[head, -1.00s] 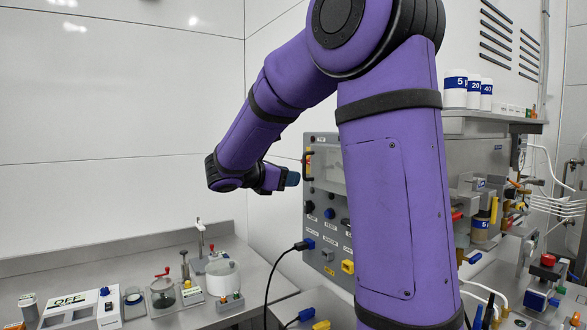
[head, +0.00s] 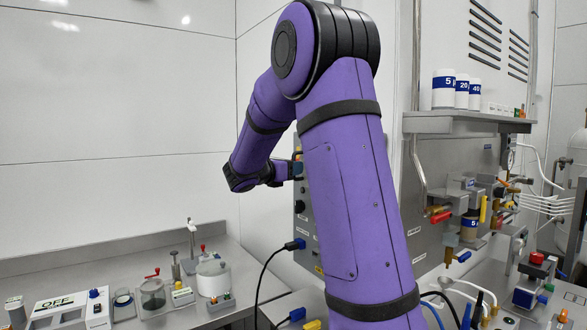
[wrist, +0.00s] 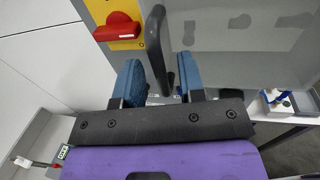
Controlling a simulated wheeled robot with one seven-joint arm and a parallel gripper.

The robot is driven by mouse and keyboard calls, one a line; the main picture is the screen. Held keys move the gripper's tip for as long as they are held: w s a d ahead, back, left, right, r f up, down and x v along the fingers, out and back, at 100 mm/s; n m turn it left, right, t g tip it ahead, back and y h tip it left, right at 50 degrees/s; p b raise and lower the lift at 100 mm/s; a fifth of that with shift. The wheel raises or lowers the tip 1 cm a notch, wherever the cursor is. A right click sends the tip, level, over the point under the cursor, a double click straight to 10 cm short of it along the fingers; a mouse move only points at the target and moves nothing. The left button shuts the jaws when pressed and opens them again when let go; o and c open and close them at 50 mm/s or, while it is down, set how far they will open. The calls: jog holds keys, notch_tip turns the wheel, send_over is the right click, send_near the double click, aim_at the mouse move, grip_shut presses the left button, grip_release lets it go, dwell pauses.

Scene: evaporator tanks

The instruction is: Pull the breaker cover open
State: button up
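The breaker cover (wrist: 240,35) is a grey, see-through-looking panel in the wrist view. Its black bar handle (wrist: 157,45) runs down along its left side. My gripper (wrist: 160,76) has two blue fingers spread apart, with the lower part of the handle between them. A gap shows between the handle and the right finger. In the head view my gripper (head: 296,169) is at the grey control box (head: 306,225), and my arm hides the cover.
A red rotary switch (wrist: 117,27) on a yellow plate sits just left of the handle. A bench with a white OFF device (head: 70,308) and small apparatus is at left. A shelf (head: 465,122) with white bottles is at right. Cables (head: 268,275) hang below the box.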

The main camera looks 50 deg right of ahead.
jog(key=shift+d, duration=0.45)
grip_shut()
jog(key=shift+a, duration=0.15)
